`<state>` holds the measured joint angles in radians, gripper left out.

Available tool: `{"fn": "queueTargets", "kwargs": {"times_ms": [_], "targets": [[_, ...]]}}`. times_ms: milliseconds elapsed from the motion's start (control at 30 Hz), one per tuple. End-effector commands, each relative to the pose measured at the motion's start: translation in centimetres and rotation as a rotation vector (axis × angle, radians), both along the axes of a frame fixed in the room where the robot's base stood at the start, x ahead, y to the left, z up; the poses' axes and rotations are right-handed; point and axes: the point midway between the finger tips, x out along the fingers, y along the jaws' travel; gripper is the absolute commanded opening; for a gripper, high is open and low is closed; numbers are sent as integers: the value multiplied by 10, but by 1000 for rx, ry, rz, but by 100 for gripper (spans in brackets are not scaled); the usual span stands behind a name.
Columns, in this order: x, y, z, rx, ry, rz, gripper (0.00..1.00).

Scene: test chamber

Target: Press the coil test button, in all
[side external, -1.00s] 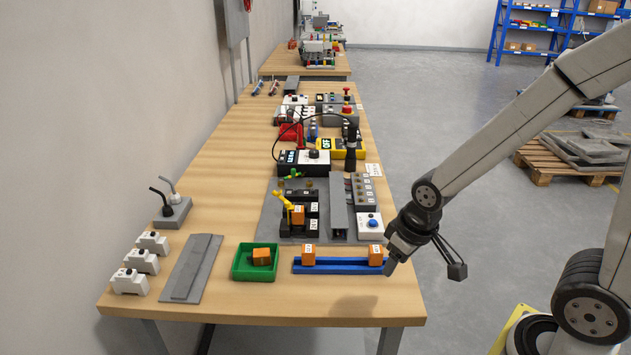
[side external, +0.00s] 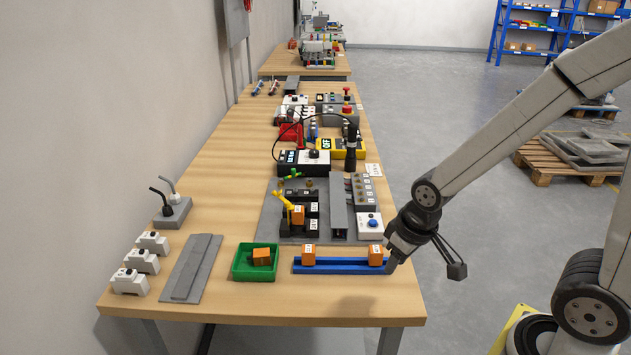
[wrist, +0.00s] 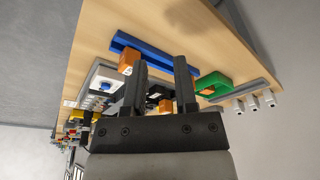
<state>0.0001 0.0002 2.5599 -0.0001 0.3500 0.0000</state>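A white box with a round blue button (side external: 373,222) sits at the front right corner of the grey panel (side external: 268,220). The blue button also shows in the wrist view (wrist: 105,86), left of my fingers. My gripper (side external: 392,265) hangs at the right edge of the table, nearer the camera than the button and beside the right end of the blue rail. In the wrist view my gripper (wrist: 159,62) has its two fingers apart with nothing between them. It appears clear of the button. Any label on the white box is too small to read.
The blue rail (side external: 342,268) carries two orange blocks (side external: 309,254). A green tray (side external: 240,269) holds another orange block. Black sockets with an orange block and yellow lever (side external: 286,203) stand left of a grey duct (side external: 338,210). The table's front strip is bare.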

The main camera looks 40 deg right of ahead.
Motion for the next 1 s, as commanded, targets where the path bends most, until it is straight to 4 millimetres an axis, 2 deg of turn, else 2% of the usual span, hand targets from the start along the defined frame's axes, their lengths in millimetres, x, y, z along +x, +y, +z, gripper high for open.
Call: {"fn": "queueTargets", "kwargs": {"times_ms": [33,100,1000], "targets": [[0,0,0,0,0,0,17],[0,0,0,0,0,0,0],[0,0,0,0,0,0,0]]}}
